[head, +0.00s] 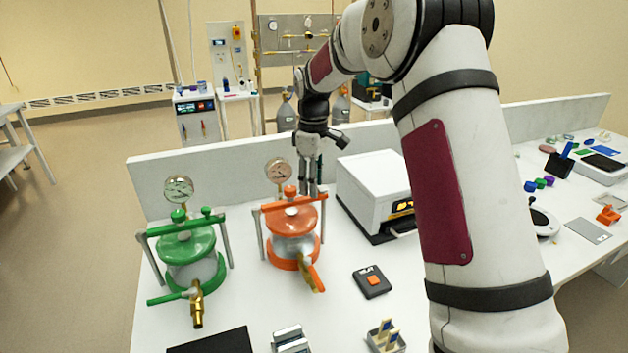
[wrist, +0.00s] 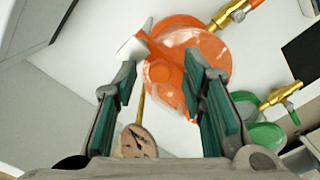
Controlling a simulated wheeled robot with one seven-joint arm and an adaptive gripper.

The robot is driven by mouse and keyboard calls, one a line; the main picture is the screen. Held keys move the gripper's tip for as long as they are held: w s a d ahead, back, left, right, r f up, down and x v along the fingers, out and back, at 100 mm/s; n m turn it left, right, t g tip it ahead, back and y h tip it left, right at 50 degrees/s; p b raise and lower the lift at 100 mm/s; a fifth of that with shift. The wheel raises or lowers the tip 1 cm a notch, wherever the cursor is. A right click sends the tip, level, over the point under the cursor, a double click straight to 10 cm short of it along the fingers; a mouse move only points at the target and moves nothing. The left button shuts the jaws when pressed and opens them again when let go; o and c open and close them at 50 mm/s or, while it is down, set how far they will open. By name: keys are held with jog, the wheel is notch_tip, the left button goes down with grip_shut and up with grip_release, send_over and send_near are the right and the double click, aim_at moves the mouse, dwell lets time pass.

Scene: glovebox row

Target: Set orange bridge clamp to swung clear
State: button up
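The orange bridge clamp (head: 309,200) lies as a bar across the top of the orange-lidded vessel (head: 290,248), between two grey side posts, with an orange knob (head: 291,190) above its middle. My gripper (head: 311,190) points down at the clamp's right end, at the vessel's back right. In the wrist view my gripper (wrist: 160,62) is open, its green-padded fingers apart. The orange lid (wrist: 178,32) and a pale grey post head (wrist: 132,48) show beyond and between the fingers. The right finger hides part of the orange parts, and I cannot tell whether it touches them.
A similar green vessel (head: 192,268) stands to the left. Pressure gauges (head: 278,170) rise behind both vessels. A white box-shaped device (head: 372,180) stands close to my gripper's right. A small black device with an orange button (head: 371,282) lies in front. Bare bench lies between them.

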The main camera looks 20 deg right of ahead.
jog(key=shift+c, duration=0.6)
grip_shut()
jog(key=shift+s, duration=0.1)
